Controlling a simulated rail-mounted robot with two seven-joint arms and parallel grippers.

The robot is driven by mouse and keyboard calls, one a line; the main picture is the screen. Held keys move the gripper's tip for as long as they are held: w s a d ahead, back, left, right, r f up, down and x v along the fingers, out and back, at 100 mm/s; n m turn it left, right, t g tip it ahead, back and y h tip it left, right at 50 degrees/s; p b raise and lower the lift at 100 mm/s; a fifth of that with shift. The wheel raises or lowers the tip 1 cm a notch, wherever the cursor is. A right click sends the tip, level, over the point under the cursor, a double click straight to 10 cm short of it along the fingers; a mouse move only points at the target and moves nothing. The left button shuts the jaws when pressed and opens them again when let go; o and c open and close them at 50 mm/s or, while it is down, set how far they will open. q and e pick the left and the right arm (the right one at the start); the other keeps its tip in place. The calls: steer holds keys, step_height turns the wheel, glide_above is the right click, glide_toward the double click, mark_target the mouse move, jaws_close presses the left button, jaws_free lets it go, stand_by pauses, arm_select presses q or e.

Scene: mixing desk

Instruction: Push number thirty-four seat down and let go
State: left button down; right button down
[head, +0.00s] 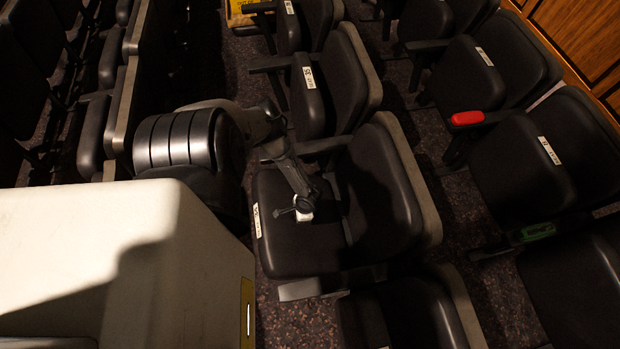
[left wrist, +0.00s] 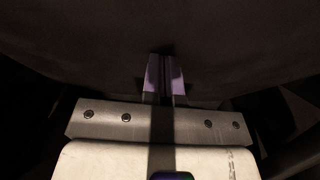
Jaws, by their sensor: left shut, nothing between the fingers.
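A dark padded seat (head: 285,245) in the middle of the head view is folded down, its cushion roughly flat in front of its backrest (head: 380,190). A white label (head: 257,220) sits on its front edge; the number is too small to read. My left gripper (head: 304,212) is over the cushion with its tip at or just above the surface; I cannot tell whether it touches. In the left wrist view its fingers (left wrist: 166,78) are shut together and empty, facing a dark surface (left wrist: 160,30) that fills the upper picture. My right gripper is in neither view.
Neighbouring seats (head: 310,95) with labels stand folded up behind it. A row to the right has a red item (head: 467,118) on an armrest and a green item (head: 535,232). A yellow object (head: 238,14) is at the top. Armrests (head: 320,146) flank the seats.

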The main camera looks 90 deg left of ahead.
mark_target(290, 217)
arm_select(q)
steer(key=s+f+b, duration=0.1)
steer(key=s+f, duration=0.2)
steer(key=shift+d, duration=0.2)
steer(key=shift+s+f, duration=0.2)
steer(key=shift+s, duration=0.15)
steer(key=shift+s+d, duration=0.1)
steer(key=shift+s, duration=0.1)
steer(key=b+x, duration=0.2)
steer(key=shift+s+f, duration=0.25)
steer(key=shift+s, duration=0.1)
steer(key=shift+w+r, duration=0.1)
steer(key=shift+r, duration=0.25)
